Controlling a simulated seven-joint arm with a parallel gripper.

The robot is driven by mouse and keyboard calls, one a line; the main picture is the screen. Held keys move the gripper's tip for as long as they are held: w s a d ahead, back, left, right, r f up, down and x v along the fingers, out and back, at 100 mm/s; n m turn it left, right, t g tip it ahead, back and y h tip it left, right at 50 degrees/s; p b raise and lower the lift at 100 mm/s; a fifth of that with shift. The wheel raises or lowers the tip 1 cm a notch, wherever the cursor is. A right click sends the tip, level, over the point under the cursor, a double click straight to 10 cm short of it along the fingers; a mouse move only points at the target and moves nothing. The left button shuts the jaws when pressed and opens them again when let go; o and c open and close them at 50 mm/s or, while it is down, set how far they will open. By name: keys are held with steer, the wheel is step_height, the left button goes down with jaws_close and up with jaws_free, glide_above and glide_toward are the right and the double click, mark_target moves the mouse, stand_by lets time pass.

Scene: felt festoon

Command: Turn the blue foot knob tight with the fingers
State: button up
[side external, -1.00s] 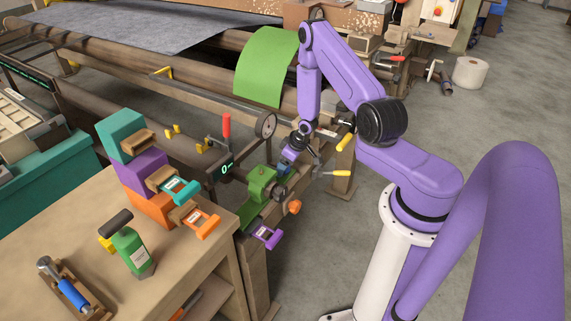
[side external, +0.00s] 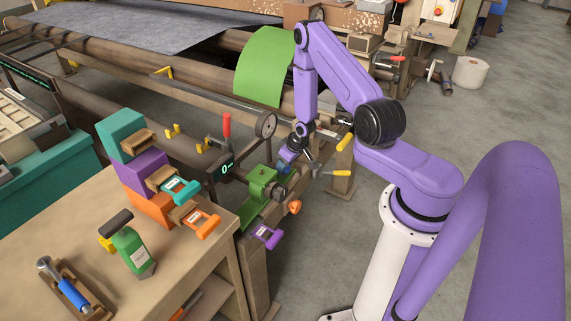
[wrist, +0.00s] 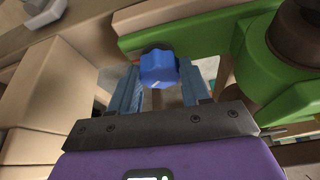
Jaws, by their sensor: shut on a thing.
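The blue foot knob (wrist: 158,68) shows in the wrist view, with ridged sides and a pale mark on its face. It sits between the two blue fingertips of my gripper (wrist: 159,78), which is shut on its sides. In the side external view my gripper (side external: 288,157) points down beside the green clamp (side external: 262,182) at the end of the wooden rail. There the knob is too small and too covered to make out clearly. The green clamp body (wrist: 262,55) is close to the right finger in the wrist view.
A dial gauge (side external: 266,124) and a red-handled lever (side external: 227,126) stand left of my gripper. A yellow-handled lever (side external: 336,173) is close on its right. The workbench (side external: 200,255) with coloured blocks and a green bottle is at front left. Open floor lies to the right.

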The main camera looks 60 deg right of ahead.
steer(key=m, duration=0.2)
steer(key=m+h, duration=0.1)
steer(key=m, duration=0.1)
steer(key=shift+a+m+g+h, duration=0.15)
steer(key=shift+m+g+h, duration=0.15)
steer(key=shift+g, duration=0.1)
steer(key=shift+w+a+m+g+h, duration=0.1)
steer(key=shift+m+g+h, duration=0.15)
steer(key=shift+m, duration=0.65)
steer(key=shift+w+m+g+h, duration=0.15)
steer(key=shift+m+h, duration=0.2)
steer(key=shift+m, duration=0.55)
steer(key=shift+s, duration=0.1)
steer(key=o, duration=1.1)
steer(key=shift+c, duration=0.2)
steer(key=shift+r, duration=0.1)
steer(key=v, duration=1.7)
